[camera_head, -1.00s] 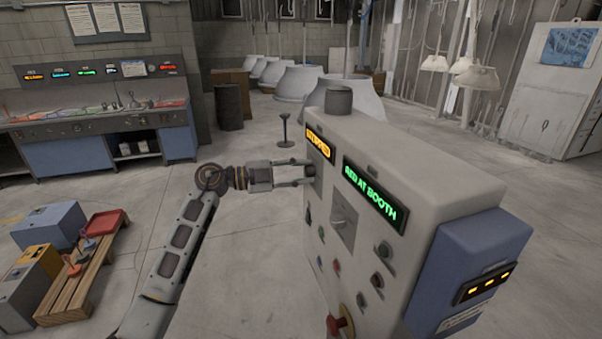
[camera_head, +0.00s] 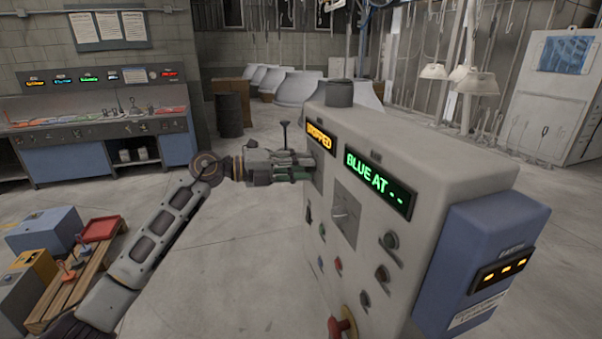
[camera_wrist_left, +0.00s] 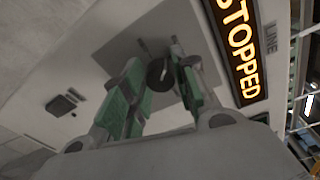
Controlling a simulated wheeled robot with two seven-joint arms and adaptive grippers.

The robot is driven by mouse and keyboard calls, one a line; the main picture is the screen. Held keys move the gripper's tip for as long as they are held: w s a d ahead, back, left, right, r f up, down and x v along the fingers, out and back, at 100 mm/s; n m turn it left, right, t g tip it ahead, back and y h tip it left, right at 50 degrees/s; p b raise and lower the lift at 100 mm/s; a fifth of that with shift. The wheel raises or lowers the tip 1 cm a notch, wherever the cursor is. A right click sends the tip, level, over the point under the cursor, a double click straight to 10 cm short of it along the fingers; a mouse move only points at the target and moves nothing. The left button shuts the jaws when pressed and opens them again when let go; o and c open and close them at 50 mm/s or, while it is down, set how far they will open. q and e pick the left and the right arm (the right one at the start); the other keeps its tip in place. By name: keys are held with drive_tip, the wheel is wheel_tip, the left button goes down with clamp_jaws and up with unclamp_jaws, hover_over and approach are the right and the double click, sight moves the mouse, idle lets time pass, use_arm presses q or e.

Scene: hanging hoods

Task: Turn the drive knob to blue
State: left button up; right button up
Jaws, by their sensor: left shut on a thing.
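The control cabinet (camera_head: 420,155) stands in the middle right, with its panel facing left. My left gripper (camera_head: 306,166) is at the upper far part of the panel, under an orange STOPPED display (camera_head: 320,139). In the left wrist view, its green-padded fingers (camera_wrist_left: 159,68) are closed about a dark round knob (camera_wrist_left: 158,74) on a grey plate. In the head view the fingers hide this knob, and I cannot read its label or its setting. A green display (camera_head: 378,183) reads "BLUE AT - -". My right gripper is not in view.
A second grey plate with a pointer switch (camera_head: 345,215) is nearer on the panel, above several small buttons. A red knob (camera_head: 338,327) sticks out low. A pallet (camera_head: 75,280) with boxes is at the left. The floor between is clear.

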use_arm(q)
drive_tip(key=shift+m+b, duration=0.55)
drive_tip(key=shift+m, duration=0.55)
drive_tip(key=o, duration=1)
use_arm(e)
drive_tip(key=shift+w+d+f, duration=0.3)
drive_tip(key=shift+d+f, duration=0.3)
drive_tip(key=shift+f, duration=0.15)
use_arm(q)
drive_tip(key=v, duration=1.2)
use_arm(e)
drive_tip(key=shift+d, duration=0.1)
use_arm(q)
drive_tip(key=shift+r, duration=0.1)
